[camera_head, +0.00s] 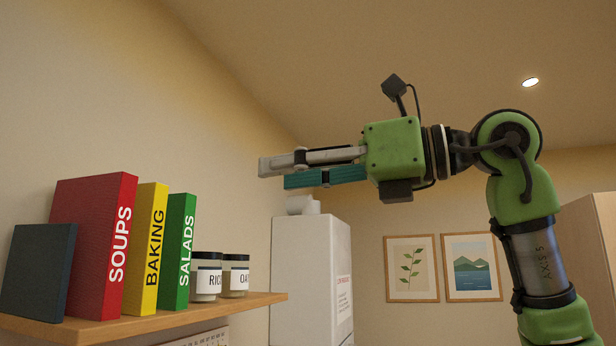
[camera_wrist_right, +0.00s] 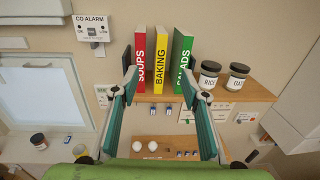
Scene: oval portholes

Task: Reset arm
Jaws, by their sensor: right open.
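My right arm (camera_head: 535,250) rises at the right of the head view and bends left at the top. Its green wrist holds my right gripper (camera_head: 275,174), which points left, high in front of the wall and above the level of the shelf. In the right wrist view the gripper (camera_wrist_right: 159,76) has its two teal-padded fingers spread apart with nothing between them. The shelf and books show beyond the fingertips, apart from them. My left gripper is in neither view.
A wooden shelf (camera_head: 150,323) holds a dark book (camera_head: 38,270), red SOUPS (camera_head: 85,245), yellow BAKING (camera_head: 148,250) and green SALADS (camera_head: 178,250) books, and two jars (camera_head: 207,276). A CO alarm (camera_wrist_right: 90,28) hangs on the wall.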

